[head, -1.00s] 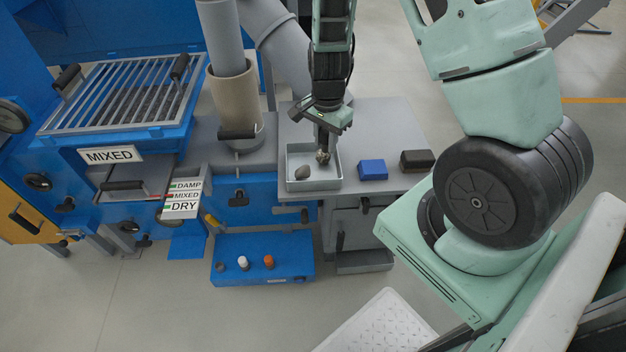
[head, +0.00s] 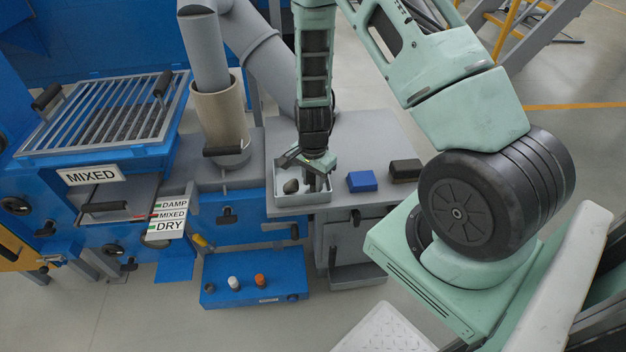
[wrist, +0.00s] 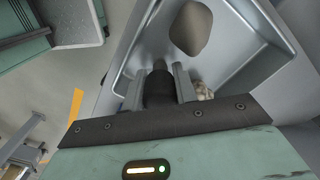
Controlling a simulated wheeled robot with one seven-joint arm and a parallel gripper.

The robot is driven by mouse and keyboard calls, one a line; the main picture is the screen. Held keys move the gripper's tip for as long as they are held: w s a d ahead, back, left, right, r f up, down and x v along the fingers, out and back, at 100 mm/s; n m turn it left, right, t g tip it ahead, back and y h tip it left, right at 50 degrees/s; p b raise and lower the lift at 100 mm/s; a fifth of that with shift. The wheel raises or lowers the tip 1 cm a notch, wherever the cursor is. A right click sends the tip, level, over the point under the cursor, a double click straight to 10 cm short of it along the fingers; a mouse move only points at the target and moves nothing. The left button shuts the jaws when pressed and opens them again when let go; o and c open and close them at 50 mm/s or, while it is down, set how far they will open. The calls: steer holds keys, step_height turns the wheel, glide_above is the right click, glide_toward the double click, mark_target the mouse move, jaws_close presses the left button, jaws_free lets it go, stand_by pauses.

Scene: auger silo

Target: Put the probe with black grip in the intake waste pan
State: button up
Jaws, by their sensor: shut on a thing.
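My gripper (wrist: 160,88) is shut on a dark cylindrical piece, which I take to be the black grip of the probe (wrist: 159,86); the rest of the probe is mostly hidden by the fingers. In the head view my gripper (head: 316,181) is down at the right part of a shallow grey pan (head: 302,199) on the grey bench. I take this to be the intake waste pan; no label on it is readable. A smooth grey-brown stone (head: 291,186) lies in its left part. A pale rough lump (wrist: 203,90) is beside the right finger in the wrist view.
A blue block (head: 362,181) and a dark block (head: 405,170) sit right of the pan. A grey pipe with a beige sleeve (head: 222,115) stands at the left. A blue box (head: 254,277) with several small pegs is low in front. The bench behind the blocks is clear.

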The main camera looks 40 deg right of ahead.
steer(key=shift+f, duration=0.2)
steer(key=o, duration=1.1)
steer(key=shift+c, duration=0.2)
steer(key=shift+r, duration=0.2)
